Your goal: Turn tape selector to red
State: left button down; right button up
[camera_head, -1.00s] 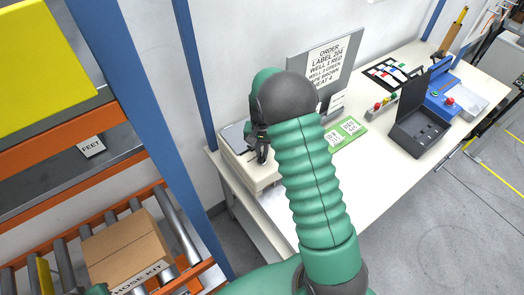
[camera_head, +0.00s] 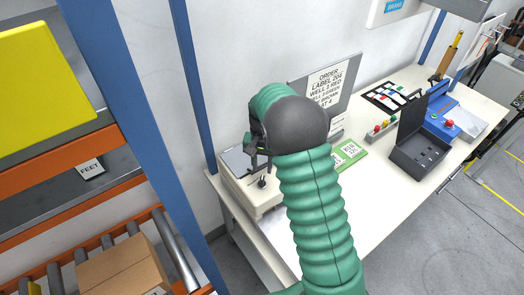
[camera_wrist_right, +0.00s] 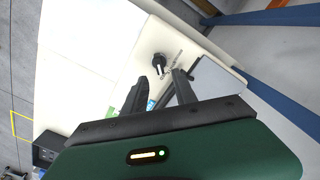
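The tape selector is a black knob (camera_head: 262,183) on top of a cream box (camera_head: 236,187) at the near left end of the bench. In the right wrist view the knob (camera_wrist_right: 159,63) stands on the pale box top, with small lettering and coloured marks beside it. Which colour it points to cannot be read. My right gripper (camera_head: 260,158) is just above the knob, fingers pointing down. In the right wrist view its two dark fingers (camera_wrist_right: 160,77) are apart with nothing between them, and the knob shows just beyond their tips. My left gripper is out of view.
An order sign (camera_head: 325,85) stands behind my right arm. Green cards (camera_head: 350,155), an open dark case (camera_head: 418,145) and a blue machine (camera_head: 440,118) are farther right on the bench (camera_head: 385,190). A roller rack with a carton (camera_head: 120,270) is left.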

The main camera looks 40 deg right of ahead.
aim_at(262, 177)
notch_tip(262, 177, up, 11)
jog(key=shift+r+b, duration=0.15)
jog(key=shift+b, duration=0.3)
